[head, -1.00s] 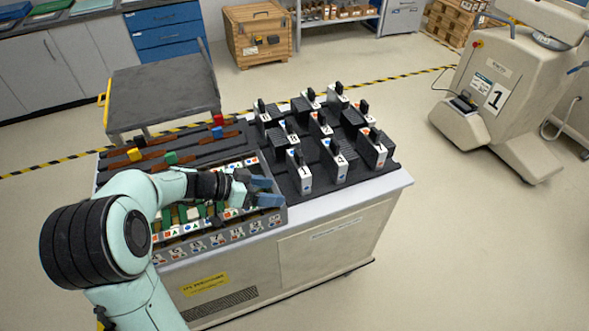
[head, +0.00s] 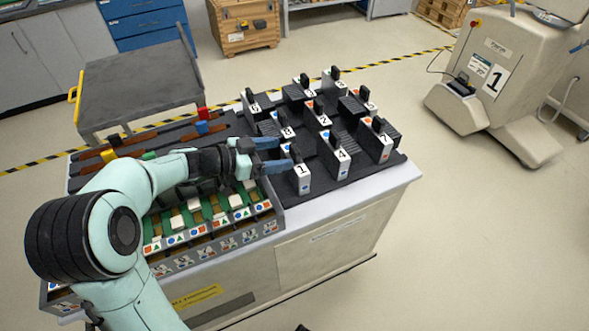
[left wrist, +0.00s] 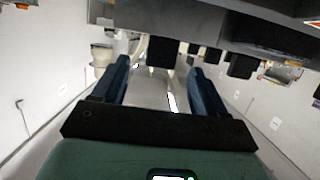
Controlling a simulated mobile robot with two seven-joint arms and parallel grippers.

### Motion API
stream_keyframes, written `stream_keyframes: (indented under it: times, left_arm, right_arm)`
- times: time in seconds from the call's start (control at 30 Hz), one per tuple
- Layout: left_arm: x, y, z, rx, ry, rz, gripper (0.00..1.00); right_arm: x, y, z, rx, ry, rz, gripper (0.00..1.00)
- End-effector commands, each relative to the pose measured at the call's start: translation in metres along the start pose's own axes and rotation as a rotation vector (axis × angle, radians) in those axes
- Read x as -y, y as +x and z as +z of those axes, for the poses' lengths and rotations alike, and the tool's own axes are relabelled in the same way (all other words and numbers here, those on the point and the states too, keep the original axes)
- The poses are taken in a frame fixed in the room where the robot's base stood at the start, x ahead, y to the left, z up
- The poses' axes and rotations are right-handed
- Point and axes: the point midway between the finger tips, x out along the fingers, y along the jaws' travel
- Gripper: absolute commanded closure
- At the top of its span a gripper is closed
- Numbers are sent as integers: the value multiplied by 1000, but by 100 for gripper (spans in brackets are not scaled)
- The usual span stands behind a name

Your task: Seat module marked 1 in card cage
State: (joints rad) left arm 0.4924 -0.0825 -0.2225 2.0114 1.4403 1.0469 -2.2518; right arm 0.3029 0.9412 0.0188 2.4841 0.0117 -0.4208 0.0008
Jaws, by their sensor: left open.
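The white module marked 1 (head: 301,178) stands upright with a dark handle at the front-left of the black module rack (head: 330,188). Its left side is close to my left gripper (head: 279,154), which is open and empty, its blue fingers pointing right toward the module's handle. Whether they touch it I cannot tell. The card cage (head: 243,238) is a grey tray left of the rack, with green boards and symbol labels; my arm hides part of it. In the left wrist view, the open gripper (left wrist: 160,80) shows nothing held, with dark blocks above.
Several other numbered modules, such as 4 (head: 341,160) and 2 (head: 324,120), stand close around module 1. A grey cart (head: 140,85) stands behind left. A beige machine marked 1 (head: 490,90) stands on the floor at right. Floor right of the cart is clear.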

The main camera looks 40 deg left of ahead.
Motion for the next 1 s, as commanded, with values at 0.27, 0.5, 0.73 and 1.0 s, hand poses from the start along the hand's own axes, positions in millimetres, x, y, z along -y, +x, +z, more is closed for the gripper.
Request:
stream_keyframes:
  times: [0.27,0.5,0.73,1.0]
  left_arm:
    - [0,26,2,2,-2,3,28]
    - [1,56,3,2,0,0,28]
    - [1,58,3,1,0,-1,28]
    - [1,58,3,1,0,-1,100]
  right_arm:
    - [1,-4,2,6,0,1,57]
    - [1,-8,5,13,1,3,57]
    - [1,-8,5,14,1,3,57]
    - [1,-8,5,14,1,3,57]
